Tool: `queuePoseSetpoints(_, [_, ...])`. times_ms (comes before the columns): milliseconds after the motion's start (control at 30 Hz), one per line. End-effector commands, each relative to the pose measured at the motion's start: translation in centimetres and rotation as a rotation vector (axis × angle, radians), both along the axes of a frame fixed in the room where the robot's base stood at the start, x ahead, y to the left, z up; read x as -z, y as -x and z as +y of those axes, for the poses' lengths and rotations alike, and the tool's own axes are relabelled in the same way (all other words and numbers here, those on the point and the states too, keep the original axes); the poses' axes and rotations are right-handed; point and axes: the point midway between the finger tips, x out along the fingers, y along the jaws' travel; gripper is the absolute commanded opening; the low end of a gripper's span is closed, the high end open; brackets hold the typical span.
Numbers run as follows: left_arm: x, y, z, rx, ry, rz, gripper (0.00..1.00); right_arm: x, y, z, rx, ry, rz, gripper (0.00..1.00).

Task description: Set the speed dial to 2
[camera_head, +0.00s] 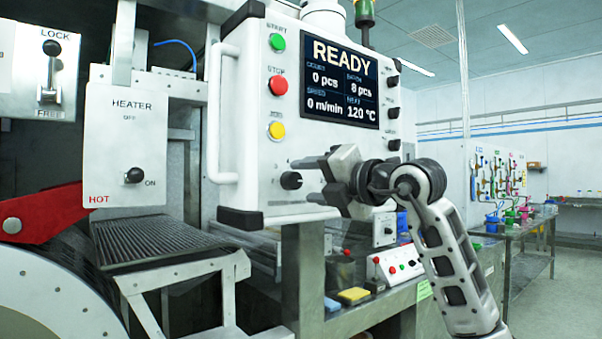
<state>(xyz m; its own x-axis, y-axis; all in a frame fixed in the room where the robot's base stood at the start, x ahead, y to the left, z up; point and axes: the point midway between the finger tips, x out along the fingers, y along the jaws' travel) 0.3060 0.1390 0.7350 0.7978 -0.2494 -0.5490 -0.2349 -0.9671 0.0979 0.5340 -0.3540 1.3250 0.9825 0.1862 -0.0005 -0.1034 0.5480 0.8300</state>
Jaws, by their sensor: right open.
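The control panel (243,120) is a white box with a screen (340,82) reading READY, speed 0 m/min and 120 °C. A black dial (291,180) sits low on its front face; any label or scale around it is too small or hidden, so I cannot confirm it is the speed dial or read its setting. My right gripper (308,181) comes in from the right, open and empty, one finger above the other. Its fingertips point at this dial from just to its right; I cannot tell whether they touch it. My left gripper is not in view.
Green start (278,42), red stop (278,85) and yellow (276,130) buttons are on the panel's left side. Small black knobs line its right edge. A white handle (222,110) stands out left. A heater box (126,140) and red arm (45,215) are further left.

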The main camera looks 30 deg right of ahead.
Motion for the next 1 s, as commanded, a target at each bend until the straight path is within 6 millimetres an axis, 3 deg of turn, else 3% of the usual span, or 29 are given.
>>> queuePoseSetpoints(200, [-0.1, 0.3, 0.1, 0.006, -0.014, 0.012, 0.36, -0.1, -2.3, 0.5, -0.001, -0.001, 0.000, 0.55])
queuePoseSetpoints(567, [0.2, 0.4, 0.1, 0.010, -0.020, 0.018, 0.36, 0.0, -2.7, 0.6, -0.001, 0.001, -0.001, 0.55])
queuePoseSetpoints(700, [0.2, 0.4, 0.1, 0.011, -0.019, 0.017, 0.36, 0.0, -2.7, 0.5, -0.001, 0.001, 0.000, 0.16])
queuePoseSetpoints(733, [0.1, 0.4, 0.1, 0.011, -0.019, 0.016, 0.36, 0.0, -2.7, 0.5, -0.001, 0.001, 0.000, 0.10])
queuePoseSetpoints(1000, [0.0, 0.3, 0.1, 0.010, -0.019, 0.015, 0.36, 0.0, -2.7, 0.5, -0.001, 0.016, -0.002, 0.10])
